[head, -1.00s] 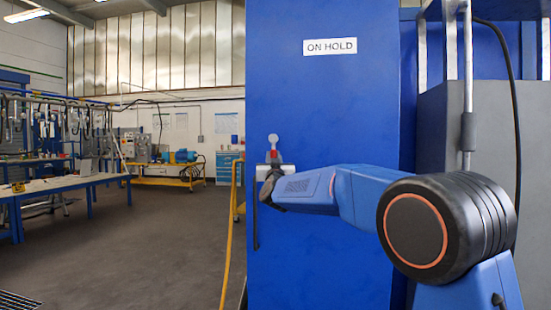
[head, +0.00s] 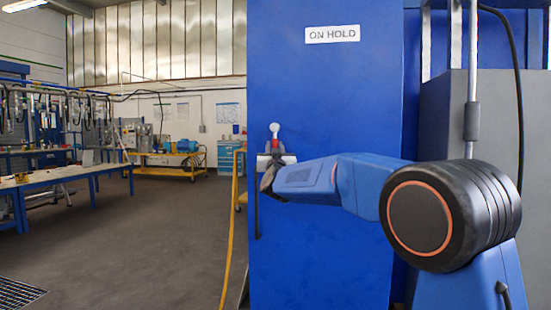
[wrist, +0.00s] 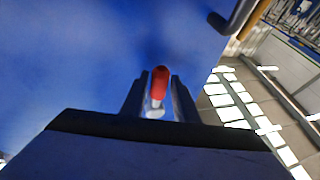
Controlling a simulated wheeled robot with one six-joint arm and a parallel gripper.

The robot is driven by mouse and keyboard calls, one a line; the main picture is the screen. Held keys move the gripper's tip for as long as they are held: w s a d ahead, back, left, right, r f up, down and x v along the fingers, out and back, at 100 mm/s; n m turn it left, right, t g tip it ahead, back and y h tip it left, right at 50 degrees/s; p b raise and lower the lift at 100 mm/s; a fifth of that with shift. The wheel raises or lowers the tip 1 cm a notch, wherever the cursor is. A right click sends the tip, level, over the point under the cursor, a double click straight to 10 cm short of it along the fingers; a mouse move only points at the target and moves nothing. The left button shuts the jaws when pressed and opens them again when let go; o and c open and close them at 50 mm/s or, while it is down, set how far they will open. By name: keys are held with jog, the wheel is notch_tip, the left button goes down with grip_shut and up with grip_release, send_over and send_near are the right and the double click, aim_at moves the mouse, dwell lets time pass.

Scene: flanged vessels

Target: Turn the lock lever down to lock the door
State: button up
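The blue door (head: 330,110) fills the middle of the head view and bears an ON HOLD label. The lock lever (head: 275,140) is near its left edge, with a rounded silver end at the top and a red part below. It stands about vertical, and its lower part is hidden by my gripper (head: 272,161). In the wrist view the red lever (wrist: 160,80) shows between the two fingers of my gripper (wrist: 158,95). Narrow gaps seem to show on both sides, so the fingers look open around it. Contact cannot be made out.
A dark vertical door handle (head: 257,215) sits below the lever; its end also shows in the wrist view (wrist: 237,17). A yellow rail (head: 231,240) stands left of the door. Workbenches (head: 60,183) are farther left, with open floor between. A grey cabinet (head: 450,120) is at right.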

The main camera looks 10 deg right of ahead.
jog(key=v, duration=1.6)
jog(key=shift+s, duration=0.35)
jog(key=shift+f, duration=0.15)
jog(key=s+d+f+g, duration=0.6)
jog(key=s+f, duration=0.5)
jog(key=s, duration=0.4)
jog(key=s+d+f+g, duration=0.5)
jog(key=s+f, duration=0.7)
jog(key=s, duration=0.4)
jog(key=s+d+f+g+y, duration=0.1)
jog(key=s+d+f+g, duration=0.5)
jog(key=s+f, duration=0.6)
jog(key=s+d, duration=0.2)
jog(key=s, duration=0.2)
jog(key=shift+s+f+n+g, duration=0.2)
jog(key=shift+s+n+g, duration=0.1)
jog(key=shift+n, duration=0.1)
jog(key=shift+w, duration=0.1)
